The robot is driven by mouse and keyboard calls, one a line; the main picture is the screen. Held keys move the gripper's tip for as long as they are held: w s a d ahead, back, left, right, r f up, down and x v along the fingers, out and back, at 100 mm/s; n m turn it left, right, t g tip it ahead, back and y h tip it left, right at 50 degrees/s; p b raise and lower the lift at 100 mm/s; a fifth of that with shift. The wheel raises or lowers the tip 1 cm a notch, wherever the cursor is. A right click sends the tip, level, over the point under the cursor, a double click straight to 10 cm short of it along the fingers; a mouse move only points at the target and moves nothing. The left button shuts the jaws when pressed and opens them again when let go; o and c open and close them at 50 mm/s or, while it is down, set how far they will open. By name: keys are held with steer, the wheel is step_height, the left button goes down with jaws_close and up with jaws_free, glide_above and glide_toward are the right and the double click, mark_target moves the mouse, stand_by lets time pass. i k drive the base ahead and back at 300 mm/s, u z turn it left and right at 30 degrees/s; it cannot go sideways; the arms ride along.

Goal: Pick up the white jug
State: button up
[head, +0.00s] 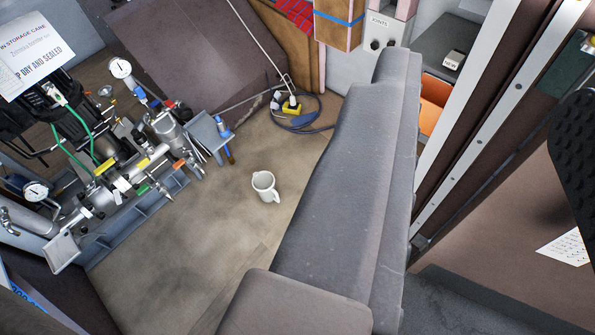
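The white jug (265,186) stands upright on the brown floor, a little left of the picture's middle. Its open top faces up toward me, and its handle is at the lower right side. Nothing touches it. A black dimpled part (575,150) at the right edge may be one finger of my gripper, but I cannot be sure. No second finger shows, and nothing of a gripper is near the jug.
A long grey padded bench (335,190) stands right of the jug. Valve and gauge equipment (125,180) fills the left. Floor around and in front of the jug is clear.

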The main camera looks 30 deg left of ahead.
mark_target(263, 181)
steer(key=u, duration=0.15)
steer(key=i, duration=1.25)
steer(key=u, duration=1)
steer(key=i, duration=0.55)
steer(key=u, duration=0.35)
steer(key=k, duration=0.9)
steer(key=u, duration=0.2)
steer(key=i, duration=0.9)
steer(key=z, duration=0.1)
